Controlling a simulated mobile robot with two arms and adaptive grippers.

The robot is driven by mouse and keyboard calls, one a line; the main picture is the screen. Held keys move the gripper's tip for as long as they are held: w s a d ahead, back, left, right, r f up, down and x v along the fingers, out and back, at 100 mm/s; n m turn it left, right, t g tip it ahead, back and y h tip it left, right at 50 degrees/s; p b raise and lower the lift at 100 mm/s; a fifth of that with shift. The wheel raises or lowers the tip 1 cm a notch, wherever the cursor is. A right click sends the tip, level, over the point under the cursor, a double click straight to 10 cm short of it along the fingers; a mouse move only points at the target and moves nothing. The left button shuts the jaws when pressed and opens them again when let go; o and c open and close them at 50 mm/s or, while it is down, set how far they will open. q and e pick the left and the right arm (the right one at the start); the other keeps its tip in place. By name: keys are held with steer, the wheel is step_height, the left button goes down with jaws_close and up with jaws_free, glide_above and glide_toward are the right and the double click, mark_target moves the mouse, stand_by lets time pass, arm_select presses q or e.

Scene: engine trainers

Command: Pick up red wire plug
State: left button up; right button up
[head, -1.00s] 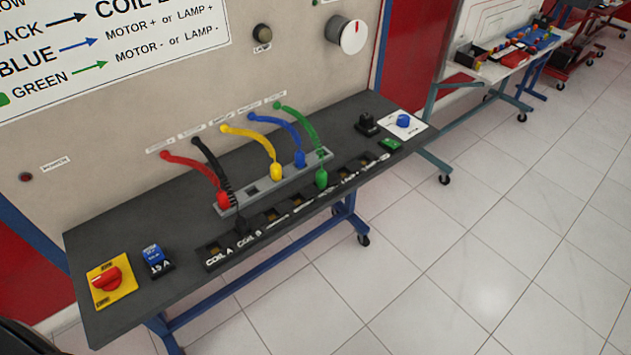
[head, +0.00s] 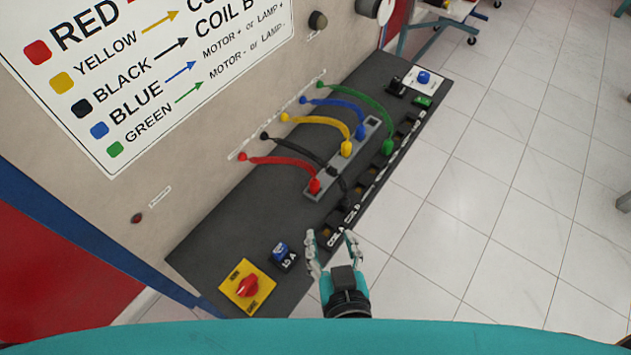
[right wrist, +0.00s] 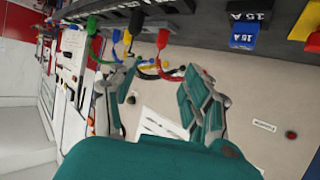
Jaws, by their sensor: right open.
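The red wire plug (head: 314,186) sits upright at the near end of the grey socket strip (head: 318,193), its red wire (head: 280,161) running back to the panel. In the right wrist view the red plug (right wrist: 162,39) shows near the top, beyond the fingers. My right gripper (head: 331,236) is open and empty at the bench's front edge, nearer than the plug and apart from it. Its spread fingers also show in the right wrist view (right wrist: 162,67). My left gripper is not in view.
A blue 15 A block (head: 281,252) and red rotary switch (head: 248,287) lie left of the gripper. The panel (head: 190,165) rises behind.

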steer(key=b, duration=0.1)
glide_toward(315, 187)
steer(key=x, duration=0.3)
steer(key=shift+a+r, duration=0.1)
steer(key=shift+w+a+b, duration=0.1)
steer(key=shift+w+b, duration=0.2)
steer(key=shift+w, duration=0.3)
steer(key=b+x, duration=0.1)
steer(key=x, duration=0.1)
steer(key=b+x, duration=0.1)
steer(key=x, duration=0.2)
steer(key=shift+w+f, duration=0.1)
steer(key=shift+f, duration=0.35)
steer(key=shift+r, duration=0.1)
steer(key=shift+c, duration=0.7)
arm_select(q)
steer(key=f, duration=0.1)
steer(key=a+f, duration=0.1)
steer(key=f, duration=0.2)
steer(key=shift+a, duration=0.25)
arm_select(e)
steer(key=c, duration=0.9)
